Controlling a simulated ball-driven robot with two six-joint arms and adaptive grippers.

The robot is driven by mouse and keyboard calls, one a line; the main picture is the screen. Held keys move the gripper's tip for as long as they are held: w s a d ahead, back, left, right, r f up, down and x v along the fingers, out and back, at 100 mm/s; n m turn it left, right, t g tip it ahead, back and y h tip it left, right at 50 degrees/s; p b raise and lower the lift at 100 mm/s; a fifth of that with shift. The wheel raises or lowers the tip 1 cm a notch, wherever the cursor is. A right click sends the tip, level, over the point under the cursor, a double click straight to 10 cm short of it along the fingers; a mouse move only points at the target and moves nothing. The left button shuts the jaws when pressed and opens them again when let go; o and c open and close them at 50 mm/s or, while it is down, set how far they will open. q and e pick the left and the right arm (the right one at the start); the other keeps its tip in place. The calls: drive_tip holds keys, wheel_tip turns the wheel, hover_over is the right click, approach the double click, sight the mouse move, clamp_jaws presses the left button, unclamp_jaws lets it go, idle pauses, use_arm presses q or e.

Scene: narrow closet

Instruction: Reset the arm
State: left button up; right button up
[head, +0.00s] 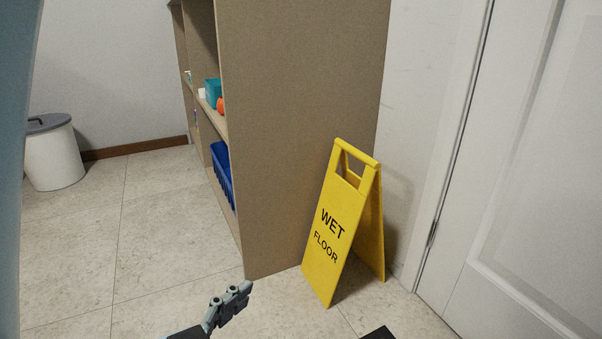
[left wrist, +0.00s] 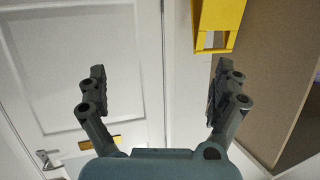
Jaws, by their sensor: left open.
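My left gripper (head: 231,302) shows at the bottom edge of the head view, partly cut off by the frame. In the left wrist view its two grey fingers (left wrist: 157,85) stand wide apart with nothing between them. No object touches the fingers. A small dark piece shows at the bottom edge of the head view, right of this gripper; I cannot tell what it is. My right gripper cannot be made out in either view.
A yellow wet floor sign (head: 338,222) stands against the shelf unit (head: 300,110), and also shows in the left wrist view (left wrist: 217,18). A white door (head: 540,190) is at right. A bin (head: 52,155) stands far left. The left floor is clear.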

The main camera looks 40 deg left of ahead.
drive_tip(key=shift+w+d, duration=0.1)
use_arm(q)
drive_tip(key=s+a+f+g+y+p, duration=0.1)
drive_tip(key=s+a+f+g+p, duration=0.3)
drive_tip(key=s+f+g+p, duration=1.15)
use_arm(e)
drive_tip(key=s+d+f+g+h+p, duration=0.1)
drive_tip(key=s+d+f+g+p, duration=0.35)
drive_tip(key=s+f+g, duration=0.5)
use_arm(q)
drive_tip(key=s+a+r+p, duration=0.1)
drive_tip(key=s+r+p, duration=0.2)
drive_tip(key=s+p, duration=0.3)
drive_tip(key=s+a+r+n+t+p, duration=0.1)
drive_tip(key=s+r+p, duration=0.2)
drive_tip(key=s+p, duration=0.3)
drive_tip(key=shift+s+a+r+y, duration=0.2)
drive_tip(key=shift+s+a+y, duration=0.05)
drive_tip(key=shift+y, duration=0.15)
use_arm(e)
drive_tip(key=s+d+m+g, duration=0.1)
drive_tip(key=s+g, duration=0.3)
drive_tip(key=s, duration=1.4)
drive_tip(key=shift+s+d+r+g+h, duration=0.25)
drive_tip(key=shift+d+g+h, duration=0.15)
drive_tip(key=shift+d, duration=0.1)
